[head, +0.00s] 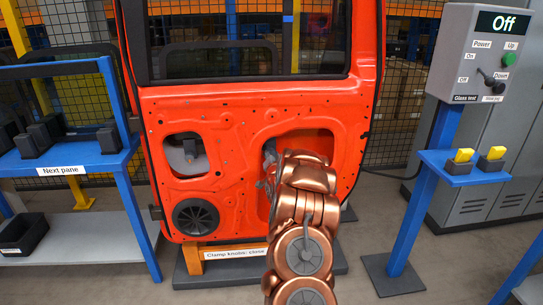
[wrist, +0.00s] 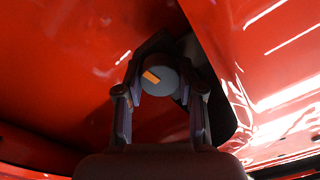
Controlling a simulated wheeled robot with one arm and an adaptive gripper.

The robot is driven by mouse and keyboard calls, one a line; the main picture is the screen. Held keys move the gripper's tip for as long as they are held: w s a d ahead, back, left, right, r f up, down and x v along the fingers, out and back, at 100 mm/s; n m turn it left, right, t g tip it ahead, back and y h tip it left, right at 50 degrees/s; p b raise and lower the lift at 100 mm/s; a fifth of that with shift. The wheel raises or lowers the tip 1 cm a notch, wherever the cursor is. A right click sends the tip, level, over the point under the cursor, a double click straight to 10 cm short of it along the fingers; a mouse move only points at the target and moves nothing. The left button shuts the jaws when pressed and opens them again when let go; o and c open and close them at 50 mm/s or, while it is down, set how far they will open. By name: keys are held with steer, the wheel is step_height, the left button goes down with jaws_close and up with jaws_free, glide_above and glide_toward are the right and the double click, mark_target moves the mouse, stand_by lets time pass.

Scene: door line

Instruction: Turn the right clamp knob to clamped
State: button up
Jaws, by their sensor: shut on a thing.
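The right clamp knob (wrist: 160,76) is a dark round knob with an orange mark, inside the red door (head: 235,125). In the wrist view the orange mark sits left of the knob's middle and is tilted. My gripper (wrist: 160,88) is shut on this knob, with one finger on each side of it. In the head view my copper arm reaches into the door's right opening and hides the knob and the gripper. A grey part (head: 188,150), likely the other clamp, shows in the left opening.
A post at the right carries a grey control box (head: 473,100) reading "Off" and a blue shelf with yellow blocks (head: 463,155). A blue rack (head: 60,150) with dark parts stands at the left. Red door panels crowd closely around my gripper.

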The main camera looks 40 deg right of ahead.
steer(key=shift+d+m, duration=0.1)
steer(key=shift+m, duration=0.6)
steer(key=shift+r, duration=0.1)
steer(key=o, duration=1.1)
steer(key=shift+o, duration=0.2)
steer(key=shift+s, duration=0.1)
steer(key=v, duration=1.2)
steer(key=shift+w+a, duration=0.2)
